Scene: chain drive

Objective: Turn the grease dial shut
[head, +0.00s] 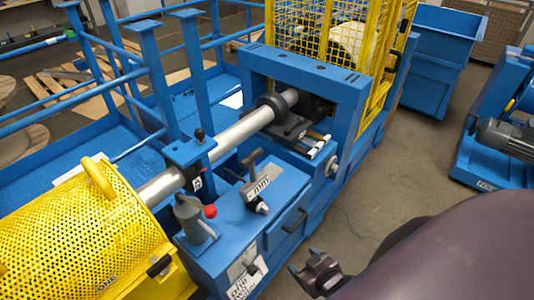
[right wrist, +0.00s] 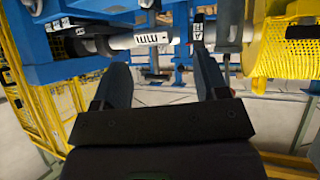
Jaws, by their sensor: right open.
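A small dark round knob (head: 252,267), which could be the grease dial, sits on the front face of the blue machine beside a white label plate. A grey round fitting (head: 331,165) is on the blue frame further right; I cannot tell for certain which is the dial, nor read its setting. My right gripper (head: 305,264) is low in front of the machine, to the right of the dark knob and apart from it. In the right wrist view its two fingers (right wrist: 162,62) are spread with nothing between them. My left gripper is not in view.
A yellow perforated guard (head: 80,230) covers the shaft's left end. A silver shaft (head: 240,130) runs across the blue machine. A lever (head: 257,175) and a red button (head: 210,211) stand on its top.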

